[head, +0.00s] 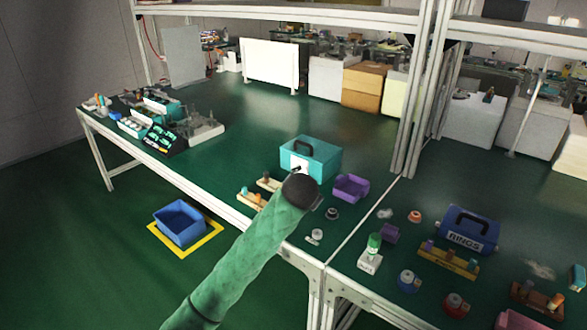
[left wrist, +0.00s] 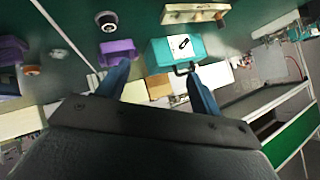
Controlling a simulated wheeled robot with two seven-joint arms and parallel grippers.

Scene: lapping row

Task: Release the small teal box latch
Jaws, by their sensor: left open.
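The teal box (head: 322,160) stands on the green bench near its front edge, lid down, black handle on top. Its front carries a white plate with a small dark latch (head: 297,169). In the left wrist view the box (left wrist: 158,52) appears inverted, and the latch (left wrist: 183,44) lies slantwise on the plate. My left gripper (left wrist: 158,68) is open and empty, its two blue fingers pointing toward the box. One fingertip shows close to the black handle; I cannot tell whether it touches. In the head view my dark wrist hides the fingers and the box's lower front. My right gripper is not in view.
A purple bin (head: 351,187) stands just right of the box. A wooden block with pegs (head: 250,199) lies to its left. A blue RINGS box (head: 468,232) and small parts are on the right bench. Metal posts (head: 416,100) rise behind.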

